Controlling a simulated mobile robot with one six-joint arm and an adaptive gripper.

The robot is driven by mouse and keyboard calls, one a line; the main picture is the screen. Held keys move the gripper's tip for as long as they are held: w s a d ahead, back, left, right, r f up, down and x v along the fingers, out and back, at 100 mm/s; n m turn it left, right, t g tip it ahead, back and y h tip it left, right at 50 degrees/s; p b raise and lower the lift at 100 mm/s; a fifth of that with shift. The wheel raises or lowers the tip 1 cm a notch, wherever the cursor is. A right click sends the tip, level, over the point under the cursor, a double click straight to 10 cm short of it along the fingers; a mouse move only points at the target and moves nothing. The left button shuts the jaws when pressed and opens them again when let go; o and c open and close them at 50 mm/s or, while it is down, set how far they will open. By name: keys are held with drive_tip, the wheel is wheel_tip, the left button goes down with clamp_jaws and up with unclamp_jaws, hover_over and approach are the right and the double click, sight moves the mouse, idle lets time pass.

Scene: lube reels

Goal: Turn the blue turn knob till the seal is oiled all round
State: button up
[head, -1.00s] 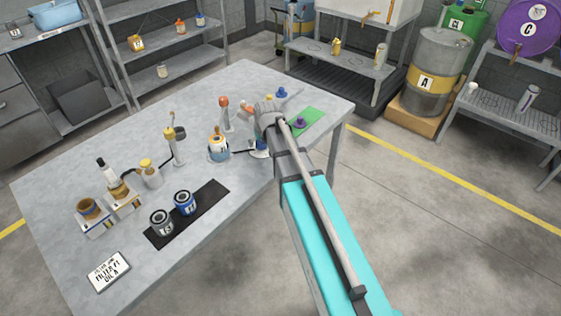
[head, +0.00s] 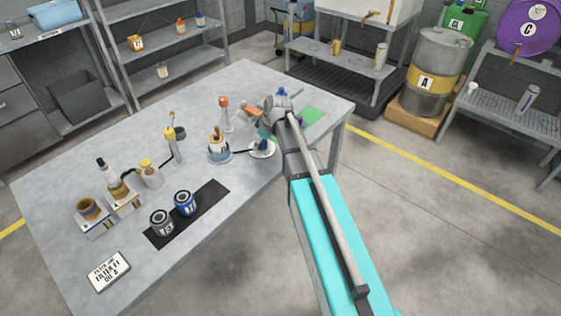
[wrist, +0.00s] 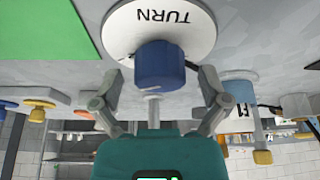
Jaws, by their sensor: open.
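The blue turn knob (wrist: 160,66) stands on a white disc (wrist: 185,18) marked TURN in the wrist view. In the head view the disc (head: 264,153) sits near the table's right front edge, with the knob (head: 262,143) partly hidden by my gripper. My gripper (wrist: 158,80) is open, with one finger on each side of the knob and gaps visible; whether either finger touches it I cannot tell. I cannot make out the seal or any oil on it.
A white and blue pot (head: 219,151) stands just left of the disc, joined by a dark line. A green mat (head: 313,115) lies at the table's right end. Two cans (head: 184,203) stand on a black mat (head: 208,201). Clear floor (head: 440,230) lies to the right.

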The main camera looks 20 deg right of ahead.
drive_tip(key=n+g, duration=0.1)
drive_tip(key=n, duration=0.2)
drive_tip(key=n+g+y, duration=0.1)
drive_tip(key=n, duration=0.3)
drive_tip(key=shift+w, duration=0.1)
drive_tip(key=shift+d+r+y+p, duration=0.1)
drive_tip(key=shift+r+y+p, duration=0.2)
drive_tip(key=shift+r+p, duration=0.15)
drive_tip(key=p+v, duration=1.2)
drive_tip(key=v, duration=0.1)
drive_tip(key=s+a+f+m+h, duration=0.1)
drive_tip(key=s+a+m+h, duration=0.1)
drive_tip(key=s+m, duration=0.5)
drive_tip(key=s+a+f+m+g+h+b, duration=0.1)
drive_tip(key=s+a+m+h, duration=0.1)
drive_tip(key=s+m, duration=0.6)
drive_tip(key=shift+s+a+f+h, duration=0.2)
drive_tip(key=shift+s+a+h, duration=0.1)
drive_tip(key=shift+s, duration=2.2)
idle(0.4)
